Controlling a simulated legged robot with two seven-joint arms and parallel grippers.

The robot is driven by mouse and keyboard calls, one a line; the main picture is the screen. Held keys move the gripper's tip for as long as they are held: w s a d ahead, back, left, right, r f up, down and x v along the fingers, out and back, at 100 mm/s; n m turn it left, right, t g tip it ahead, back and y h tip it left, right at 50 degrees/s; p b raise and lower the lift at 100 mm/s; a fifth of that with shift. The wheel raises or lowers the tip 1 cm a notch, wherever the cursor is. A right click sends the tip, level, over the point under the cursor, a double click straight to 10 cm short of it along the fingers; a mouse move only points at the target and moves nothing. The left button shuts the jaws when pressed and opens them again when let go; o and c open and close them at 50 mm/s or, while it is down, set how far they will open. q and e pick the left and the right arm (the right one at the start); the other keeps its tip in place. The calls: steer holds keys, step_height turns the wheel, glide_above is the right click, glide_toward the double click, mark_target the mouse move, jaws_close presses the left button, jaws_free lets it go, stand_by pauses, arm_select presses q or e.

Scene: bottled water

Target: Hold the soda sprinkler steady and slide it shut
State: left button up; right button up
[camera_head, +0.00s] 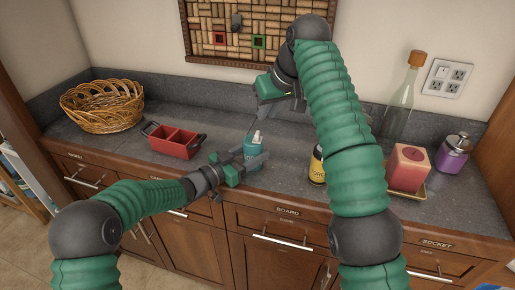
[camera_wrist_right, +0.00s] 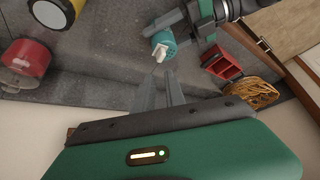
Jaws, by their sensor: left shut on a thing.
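The soda sprinkler is a small teal bottle (camera_head: 252,150) with a white nozzle on top, upright near the counter's front edge. It also shows in the right wrist view (camera_wrist_right: 163,42), its white nozzle turned toward that camera. My left gripper (camera_head: 247,161) is low beside it, with its fingers around the teal body, shut on it. My right gripper (camera_head: 277,103) is raised behind and above the bottle. In the right wrist view its fingers (camera_wrist_right: 164,75) point toward the bottle, apart from it. Their tips look close together, and I cannot tell whether they are shut.
A red divided caddy (camera_head: 174,142) and a wicker basket (camera_head: 101,105) stand to the left. A yellow-and-black jar (camera_head: 317,166), a red candle (camera_head: 408,168), a glass bottle (camera_head: 400,105) and a purple jar (camera_head: 453,155) stand to the right. A cork board (camera_head: 215,25) hangs behind.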

steer(key=w+f+m+t, duration=0.1)
steer(key=w+m, duration=0.1)
steer(key=w+a+f+m+t, duration=0.1)
steer(key=w+m, duration=0.1)
steer(key=w+a+f+m+t+y, duration=0.1)
steer(key=w+t, duration=0.1)
steer(key=w, duration=0.1)
steer(key=shift+f+m, duration=0.3)
steer(key=shift+m, duration=0.1)
jaws_close()
steer(key=s+a+m+t, duration=0.1)
steer(key=s+a+f+m+t, duration=0.1)
steer(key=s+a+f+m+t+y, duration=0.1)
steer(key=a, duration=0.1)
steer(key=shift+a+f, duration=0.1)
steer(key=shift+f, duration=0.15)
steer(key=s+d+f+m+t+h, duration=0.2)
steer(key=s+d+m, duration=0.3)
steer(key=s+m, duration=0.2)
steer(key=s+d+f+m+t+h, duration=0.2)
steer(key=s+d+m+t, duration=0.1)
steer(key=s+d+m, duration=0.2)
steer(key=shift+s+f+m, duration=0.15)
steer(key=shift+s+m, duration=0.75)
steer(key=shift+s, duration=0.05)
